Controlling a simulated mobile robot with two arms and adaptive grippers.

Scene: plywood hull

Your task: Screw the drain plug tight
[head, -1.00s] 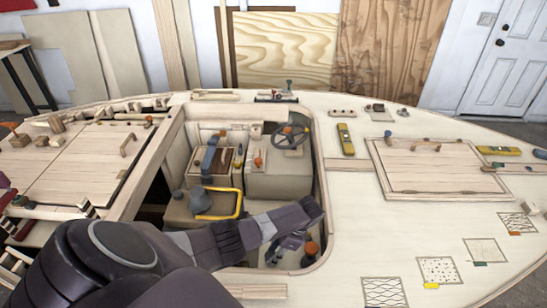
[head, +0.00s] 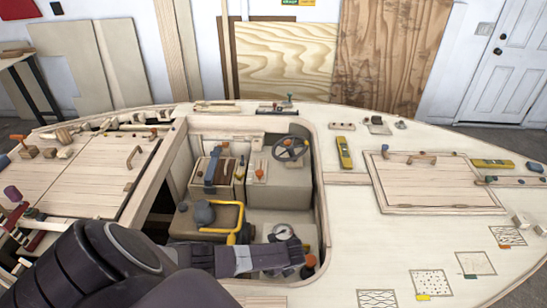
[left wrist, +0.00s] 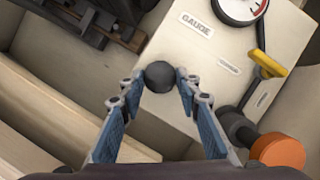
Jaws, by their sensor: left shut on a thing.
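My left gripper (left wrist: 160,88) is shut on a dark round knob (left wrist: 160,75), one fingertip on each side of it. The knob stands at the edge of a pale box marked with a label like "GAUDE". I cannot tell from its look whether it is the drain plug, and its lower part is hidden. In the head view my left forearm reaches low across the cockpit well, with the left gripper (head: 288,266) at its right end, small and partly hidden. No right gripper shows.
A white gauge (left wrist: 236,8) is on the pale box; it also shows in the head view (head: 281,231). A yellow lever (left wrist: 266,63) and an orange knob (left wrist: 277,153) stand to the right. The cockpit rim (head: 325,240) surrounds the tight well; a steering wheel (head: 291,148) is farther back.

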